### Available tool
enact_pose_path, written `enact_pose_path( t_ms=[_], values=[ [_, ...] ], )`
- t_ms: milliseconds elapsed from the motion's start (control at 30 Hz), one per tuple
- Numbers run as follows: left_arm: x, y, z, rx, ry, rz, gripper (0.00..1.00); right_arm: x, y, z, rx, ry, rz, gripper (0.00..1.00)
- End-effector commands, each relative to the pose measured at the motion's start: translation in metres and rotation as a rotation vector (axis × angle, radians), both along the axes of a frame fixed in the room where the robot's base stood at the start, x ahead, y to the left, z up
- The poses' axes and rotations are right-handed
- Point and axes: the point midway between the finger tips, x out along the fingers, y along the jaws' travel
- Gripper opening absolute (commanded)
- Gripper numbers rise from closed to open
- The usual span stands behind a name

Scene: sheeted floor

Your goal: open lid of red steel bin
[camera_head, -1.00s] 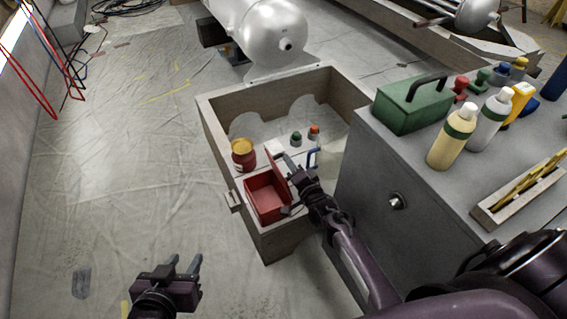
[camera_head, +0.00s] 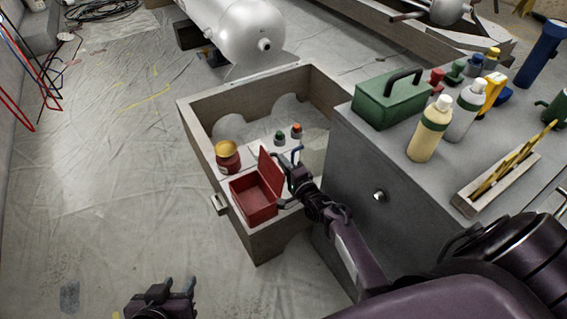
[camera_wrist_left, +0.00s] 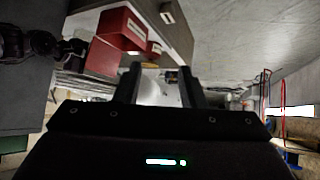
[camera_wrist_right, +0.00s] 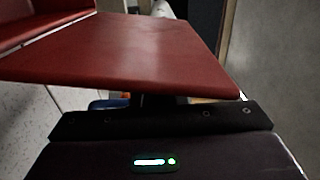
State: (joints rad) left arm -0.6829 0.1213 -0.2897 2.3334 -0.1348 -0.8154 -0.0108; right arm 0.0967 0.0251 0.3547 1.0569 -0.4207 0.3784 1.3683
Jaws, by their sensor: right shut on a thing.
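The red steel bin (camera_head: 254,200) sits in the near left corner of the open drawer, its inside showing. Its red lid (camera_head: 270,170) stands steeply raised along the bin's right side. My right gripper (camera_head: 288,171) is at the lid's right side and shut on it. In the right wrist view the lid (camera_wrist_right: 130,52) spreads across the picture and hides the fingertips. My left gripper (camera_head: 178,286) is open and empty above the floor, low in the head view. Its two fingers also stand apart in the left wrist view (camera_wrist_left: 160,78).
The wooden drawer (camera_head: 262,243) also holds a yellow-topped red jar (camera_head: 228,158) behind the bin and small capped bottles (camera_head: 296,131). The grey cabinet (camera_head: 350,215) stands close on the right, with a green toolbox (camera_head: 385,104) and bottles on top.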

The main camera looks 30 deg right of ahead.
Motion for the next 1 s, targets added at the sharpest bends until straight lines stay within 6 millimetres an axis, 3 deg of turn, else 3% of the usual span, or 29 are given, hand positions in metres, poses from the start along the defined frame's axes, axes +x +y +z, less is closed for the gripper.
enact_pose_path(
  t_ms=[167, 200, 367, 733, 1000],
  values=[
    [0.000, 0.000, 0.000, 0.000, 0.000, 0.000, 0.36, 0.000, -0.001, 0.000, -0.004, -0.001, -0.003, 0.00],
    [0.000, 0.000, 0.000, 0.000, 0.000, 0.000, 0.36, 0.000, -0.001, 0.000, -0.004, -0.001, -0.003, 0.16],
    [0.000, 0.000, 0.000, 0.000, -0.001, 0.000, 0.36, 0.000, -0.001, 0.000, -0.003, 0.000, -0.002, 0.34],
    [-0.002, 0.000, -0.001, 0.005, 0.013, -0.002, 0.36, -0.004, 0.000, 0.000, -0.001, 0.001, 0.000, 0.34],
    [-0.045, 0.012, -0.036, 0.094, 0.239, -0.022, 0.36, -0.025, -0.001, 0.001, -0.001, 0.002, 0.000, 0.34]
  ],
)
